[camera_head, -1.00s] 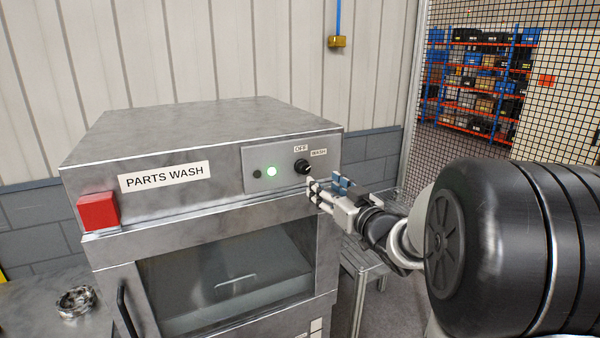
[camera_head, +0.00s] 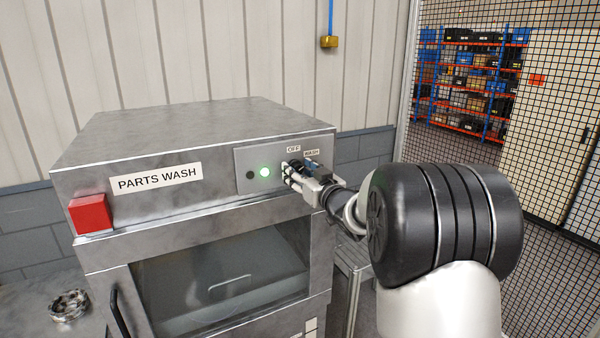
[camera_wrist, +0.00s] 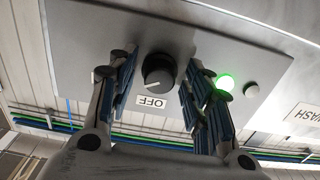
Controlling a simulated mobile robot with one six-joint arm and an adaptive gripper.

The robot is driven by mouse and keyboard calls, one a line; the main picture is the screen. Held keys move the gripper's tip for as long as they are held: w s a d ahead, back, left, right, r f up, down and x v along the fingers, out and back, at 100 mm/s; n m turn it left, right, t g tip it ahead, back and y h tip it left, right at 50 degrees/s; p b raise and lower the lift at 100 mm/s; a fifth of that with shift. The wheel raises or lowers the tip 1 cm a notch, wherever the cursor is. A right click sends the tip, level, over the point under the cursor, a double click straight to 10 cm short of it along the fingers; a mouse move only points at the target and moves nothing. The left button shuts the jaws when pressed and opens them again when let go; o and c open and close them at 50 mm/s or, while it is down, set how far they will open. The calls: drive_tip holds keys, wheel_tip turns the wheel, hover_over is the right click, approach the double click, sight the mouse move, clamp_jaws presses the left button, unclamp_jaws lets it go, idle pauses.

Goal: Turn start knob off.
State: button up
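The black start knob (camera_wrist: 158,72) is on the grey control panel (camera_head: 243,157) of the parts washer. In the wrist view it sits between the two fingers of my gripper (camera_wrist: 157,84), with a gap on each side. The white "OFF" label (camera_wrist: 152,102) is beside the knob, and the knob's white mark points to one side of that label. In the head view my gripper (camera_head: 291,170) is at the panel and hides most of the knob. The "OFF" label (camera_head: 293,149) and "WASH" label (camera_head: 312,153) show above it. A green lamp (camera_head: 264,172) is lit.
A red box-shaped button (camera_head: 90,214) sticks out at the washer's left front. The washer door with its window (camera_head: 225,275) is below the panel. A metal ring part (camera_head: 69,305) lies on a surface at left. A mesh fence (camera_head: 540,130) stands at right.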

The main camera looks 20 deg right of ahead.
drive_tip(key=c, duration=0.9)
drive_tip(key=shift+n+b, duration=0.3)
drive_tip(key=shift+b, duration=0.05)
drive_tip(key=n+b, duration=0.2)
drive_tip(key=shift+f+n+b, duration=0.1)
drive_tip(key=shift+n+b, duration=0.2)
drive_tip(key=shift+b, duration=0.1)
drive_tip(key=n+b, duration=0.2)
drive_tip(key=shift+n, duration=0.4)
drive_tip(key=n+b, duration=0.3)
drive_tip(key=n, duration=0.1)
drive_tip(key=shift+d+n, duration=0.1)
drive_tip(key=shift+n, duration=0.2)
drive_tip(key=shift+r+n+b, duration=0.2)
drive_tip(key=shift+n+b, duration=0.4)
drive_tip(key=shift+r, duration=0.1)
